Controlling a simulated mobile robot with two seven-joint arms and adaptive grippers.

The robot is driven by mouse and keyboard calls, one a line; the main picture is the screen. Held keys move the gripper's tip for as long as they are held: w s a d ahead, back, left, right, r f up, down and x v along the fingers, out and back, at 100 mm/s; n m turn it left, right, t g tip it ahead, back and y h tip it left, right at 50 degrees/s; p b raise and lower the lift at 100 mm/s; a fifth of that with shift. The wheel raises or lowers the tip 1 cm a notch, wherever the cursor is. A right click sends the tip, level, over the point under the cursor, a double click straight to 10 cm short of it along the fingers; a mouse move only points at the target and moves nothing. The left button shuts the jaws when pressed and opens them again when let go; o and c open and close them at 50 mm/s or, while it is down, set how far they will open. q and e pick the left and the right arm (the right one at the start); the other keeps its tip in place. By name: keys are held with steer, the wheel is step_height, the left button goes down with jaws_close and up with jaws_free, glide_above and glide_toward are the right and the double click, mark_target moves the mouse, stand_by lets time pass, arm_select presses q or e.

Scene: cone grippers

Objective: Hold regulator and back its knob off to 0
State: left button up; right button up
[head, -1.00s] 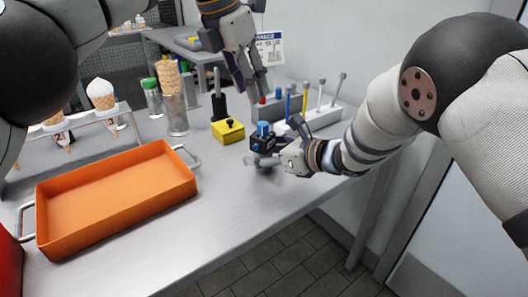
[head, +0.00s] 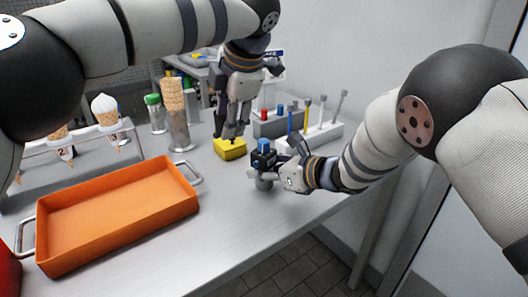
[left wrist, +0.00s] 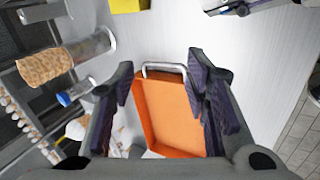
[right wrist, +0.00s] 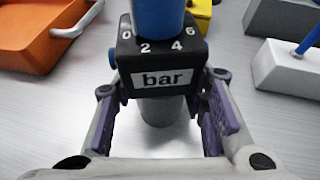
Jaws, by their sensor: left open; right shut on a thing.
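The regulator is a small black block (right wrist: 158,68) with a "bar" label, a scale marked 0, 2, 4, 6, and a grey cylindrical lower part. Its blue knob (right wrist: 157,17) stands upright on top; no pointer on it is visible. In the head view the regulator (head: 262,160) is at the table's front right. My right gripper (head: 270,176) is shut on its lower part from the right. I cannot tell whether it touches the table.
An orange tray (head: 120,210) with metal handles fills the table's front left. Bare tabletop lies between tray and regulator.

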arm_select(q)
steer(key=w+a+m+t+y, duration=0.1)
steer(key=a+m+t+y, duration=0.2)
steer(key=m+t+y, duration=0.25)
steer(key=m+t+h, duration=0.7)
steer(key=m+h, duration=0.6)
steer(key=m, duration=0.9)
glide_toward(262, 143)
steer(key=shift+n, duration=0.25)
steer(key=x, duration=1.1)
steer(key=shift+d, duration=0.1)
jaws_close()
steer(key=shift+h, duration=0.45)
